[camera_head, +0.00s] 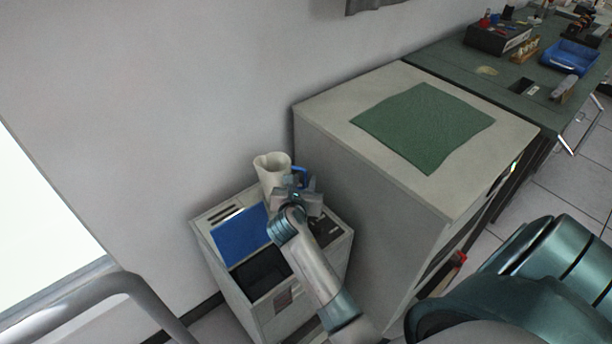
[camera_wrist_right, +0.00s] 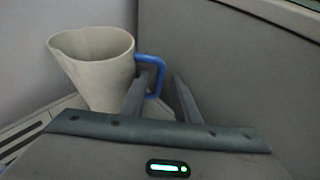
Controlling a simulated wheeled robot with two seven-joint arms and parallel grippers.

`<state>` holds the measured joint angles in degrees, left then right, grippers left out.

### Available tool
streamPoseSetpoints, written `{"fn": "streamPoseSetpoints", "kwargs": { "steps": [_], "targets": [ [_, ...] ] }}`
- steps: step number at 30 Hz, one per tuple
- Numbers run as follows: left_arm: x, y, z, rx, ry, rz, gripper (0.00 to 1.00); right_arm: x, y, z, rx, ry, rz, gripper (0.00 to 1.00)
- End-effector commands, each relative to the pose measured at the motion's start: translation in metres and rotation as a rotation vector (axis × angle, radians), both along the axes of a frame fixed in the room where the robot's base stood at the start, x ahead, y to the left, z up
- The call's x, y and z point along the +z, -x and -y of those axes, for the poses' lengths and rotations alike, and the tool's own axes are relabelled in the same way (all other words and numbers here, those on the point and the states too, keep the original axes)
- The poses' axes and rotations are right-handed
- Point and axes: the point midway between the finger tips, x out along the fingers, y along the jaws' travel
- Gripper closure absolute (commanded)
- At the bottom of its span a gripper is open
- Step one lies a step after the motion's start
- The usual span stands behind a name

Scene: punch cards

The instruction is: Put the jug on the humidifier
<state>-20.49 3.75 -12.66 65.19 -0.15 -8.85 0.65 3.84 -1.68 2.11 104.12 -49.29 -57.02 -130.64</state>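The jug (camera_head: 270,172) is cream with a blue handle, upright at the back of the humidifier's top, by the wall. The humidifier (camera_head: 268,312) is a pale box with a blue panel, a dark recess and slots on top. In the right wrist view the jug (camera_wrist_right: 95,65) is left of the fingers, its handle reaching between them. My right gripper (camera_head: 298,187) is open, its fingers apart at the handle (camera_wrist_right: 150,62); a gap shows. The gripper hides the jug's base, so I cannot tell whether it touches the top. My left gripper is not in view.
A taller pale cabinet (camera_head: 330,112) with a green mat (camera_head: 425,125) stands close to the humidifier's right. Behind it, a dark green workbench (camera_head: 450,62) carries a blue bin (camera_head: 570,57) and tools. A white table (camera_head: 45,215) is at the left.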

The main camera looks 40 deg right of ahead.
Motion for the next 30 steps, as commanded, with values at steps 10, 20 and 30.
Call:
{"fn": "streamPoseSetpoints", "kwargs": {
  "steps": [10,20,30],
  "targets": [
    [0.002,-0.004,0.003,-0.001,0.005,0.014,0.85,0.018,0.032,-0.031,0.001,0.0,0.0,0.72],
    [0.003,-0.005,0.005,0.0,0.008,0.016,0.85,0.02,0.036,-0.034,-0.001,0.0,0.0,0.72],
    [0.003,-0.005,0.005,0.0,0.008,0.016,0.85,0.02,0.036,-0.035,-0.002,-0.003,0.002,0.72]
  ]
}}
